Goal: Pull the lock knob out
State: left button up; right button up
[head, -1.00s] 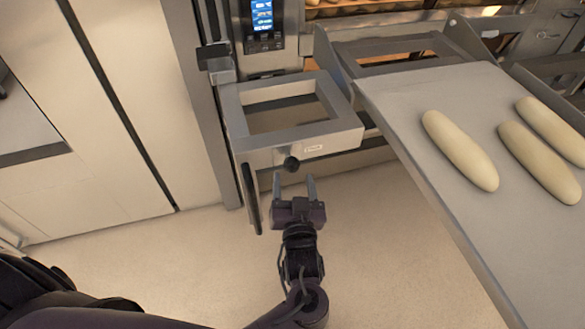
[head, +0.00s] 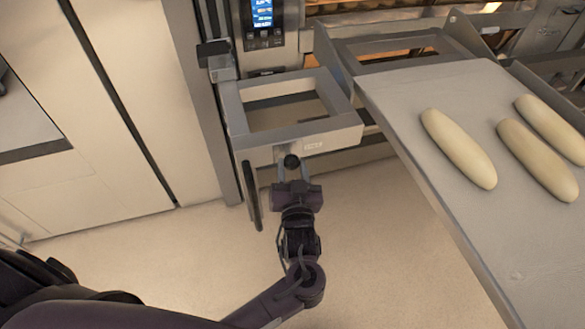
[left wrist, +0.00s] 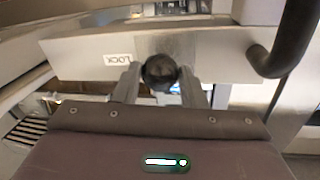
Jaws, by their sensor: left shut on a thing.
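The lock knob (head: 291,161) is a small round black knob on the front face of the grey metal frame (head: 262,153). My left gripper (head: 292,170) is at the knob, with one finger on each side, and is shut on it. In the left wrist view the black knob (left wrist: 159,71) sits between the two fingertips, beside a white label reading LOCK (left wrist: 117,59). The label also shows in the head view (head: 313,146), right of the knob. The knob's stem is hidden. My right gripper is not in view.
A black bar handle (head: 251,195) hangs left of my gripper and shows at the upper right in the wrist view (left wrist: 290,45). A loading board (head: 420,95) with 3 dough loaves lies to the right. A lit control panel (head: 262,15) is above. The floor below is clear.

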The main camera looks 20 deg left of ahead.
pick_arm(q)
jog(key=shift+d+p+v, duration=0.2)
jog(key=shift+p+v, duration=0.25)
jog(key=shift+v, duration=0.7)
grip_shut()
jog(key=shift+d, duration=0.1)
jog(key=shift+w+f, duration=0.1)
jog(key=o, duration=1)
grip_release()
jog(key=shift+c, duration=0.2)
jog(key=o, duration=0.3)
